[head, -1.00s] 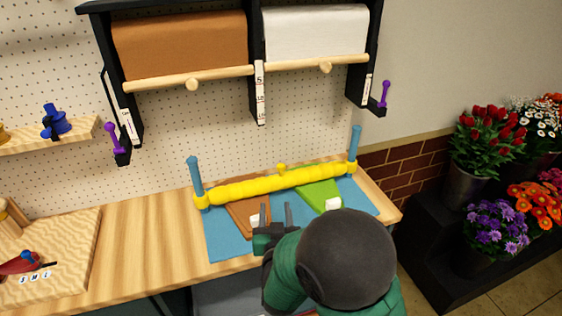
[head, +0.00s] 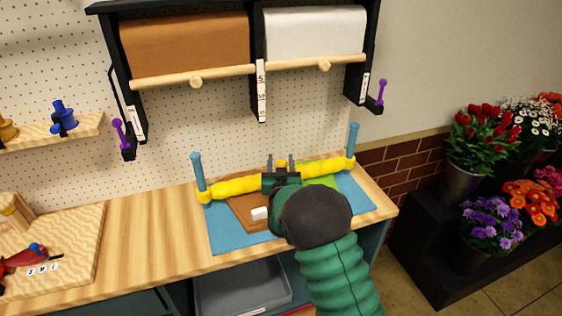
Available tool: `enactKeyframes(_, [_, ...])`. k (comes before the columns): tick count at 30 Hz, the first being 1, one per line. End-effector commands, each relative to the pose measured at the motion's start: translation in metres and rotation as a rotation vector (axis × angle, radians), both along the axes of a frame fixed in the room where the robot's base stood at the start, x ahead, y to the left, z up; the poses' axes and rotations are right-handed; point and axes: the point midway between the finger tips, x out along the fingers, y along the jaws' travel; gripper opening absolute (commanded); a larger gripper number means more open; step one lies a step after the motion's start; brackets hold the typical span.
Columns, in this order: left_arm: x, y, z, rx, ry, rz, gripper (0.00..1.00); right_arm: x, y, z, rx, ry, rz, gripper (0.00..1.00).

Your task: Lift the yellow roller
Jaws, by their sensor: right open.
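The yellow roller (head: 237,186) lies across the back of the blue mat (head: 228,238), with its ends at two upright blue posts (head: 197,172). My right gripper (head: 281,164) is over the middle of the roller, its two fingers apart and pointing to the back. The gripper body hides the roller's middle, so I cannot tell whether the fingers touch it or its small knob. My left gripper is out of view.
A brown board (head: 244,212) and a green board (head: 325,180) lie on the mat under the roller. A white block (head: 260,213) is near my wrist. The paper roll rack (head: 261,88) hangs above. Flower buckets (head: 465,180) stand at right.

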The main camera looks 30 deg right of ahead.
Motion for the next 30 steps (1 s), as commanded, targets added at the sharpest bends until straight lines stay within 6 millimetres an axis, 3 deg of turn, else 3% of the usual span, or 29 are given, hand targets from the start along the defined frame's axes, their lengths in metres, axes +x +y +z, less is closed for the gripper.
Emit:
enactKeyframes(6, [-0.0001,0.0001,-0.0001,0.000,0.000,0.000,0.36,-0.0002,-0.0021,-0.0006,0.002,0.000,-0.001,0.46])
enactKeyframes(17, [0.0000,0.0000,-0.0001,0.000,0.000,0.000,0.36,-0.0004,-0.0023,-0.0009,0.002,0.000,-0.002,0.00])
enactKeyframes(30, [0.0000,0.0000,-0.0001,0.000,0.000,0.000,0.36,-0.0005,-0.0016,-0.0010,0.003,0.001,-0.001,0.00])
